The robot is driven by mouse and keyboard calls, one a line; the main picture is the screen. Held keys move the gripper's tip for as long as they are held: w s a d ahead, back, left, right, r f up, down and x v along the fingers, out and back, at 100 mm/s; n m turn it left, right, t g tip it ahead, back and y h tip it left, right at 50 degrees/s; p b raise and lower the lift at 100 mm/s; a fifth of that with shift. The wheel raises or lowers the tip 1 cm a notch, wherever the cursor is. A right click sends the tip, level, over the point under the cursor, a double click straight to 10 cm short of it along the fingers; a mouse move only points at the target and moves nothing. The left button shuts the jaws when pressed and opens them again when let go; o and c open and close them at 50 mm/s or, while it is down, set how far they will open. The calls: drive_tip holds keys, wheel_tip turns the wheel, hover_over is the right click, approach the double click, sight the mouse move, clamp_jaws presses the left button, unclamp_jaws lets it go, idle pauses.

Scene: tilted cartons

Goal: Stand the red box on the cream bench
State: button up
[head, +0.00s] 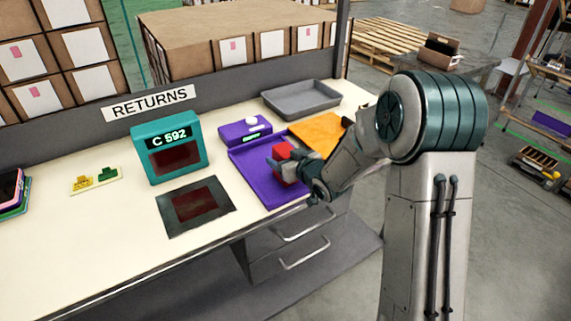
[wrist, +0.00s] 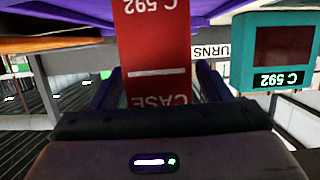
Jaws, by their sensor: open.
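The red box (head: 283,151) is over the right part of the purple tray on the cream bench (head: 90,225); my gripper hides part of it, and I cannot tell whether it touches the tray. In the wrist view the red box (wrist: 157,50) shows a face with white "C 592" and "CASE" lettering, upside down in the picture, and a white line. My gripper (head: 290,168) is at the box. In the wrist view its open fingers (wrist: 158,84) lie on either side of the box, with a narrow gap visible at the right.
A teal display unit (head: 170,137) reading "C 592" stands left of the purple tray (head: 252,180). A dark mat (head: 183,215) lies before it. The bench's front left is clear.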

drive_tip(key=shift+w, duration=0.1)
drive_tip(key=shift+c, duration=0.3)
drive_tip(key=c, duration=1.2)
